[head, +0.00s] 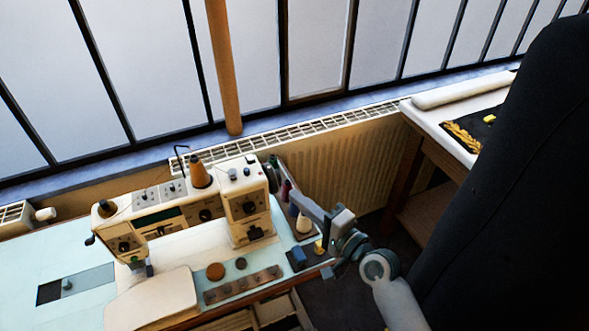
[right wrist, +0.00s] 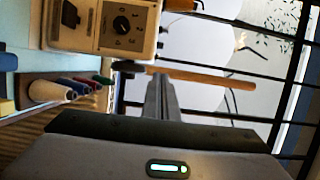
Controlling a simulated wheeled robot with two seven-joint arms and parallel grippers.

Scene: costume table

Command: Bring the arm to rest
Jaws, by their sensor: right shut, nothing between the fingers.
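My right arm comes in from the lower right of the head view. My right gripper (head: 299,198) is held up at the right end of the sewing table, beside the cream sewing machine (head: 150,229). Its fingers point left and are shut with nothing between them. In the right wrist view the closed fingers (right wrist: 160,88) show as a narrow grey bar in the middle, with the machine's dial panel (right wrist: 122,24) at upper left. My left gripper is in neither view.
Thread spools (right wrist: 62,90) stand close to the right gripper. An orange cone (head: 199,173) tops the machine. The pale blue sewing table (head: 60,255) holds small items at its front right. A radiator (head: 335,160) runs under the window. A black form (head: 510,200) fills the right side.

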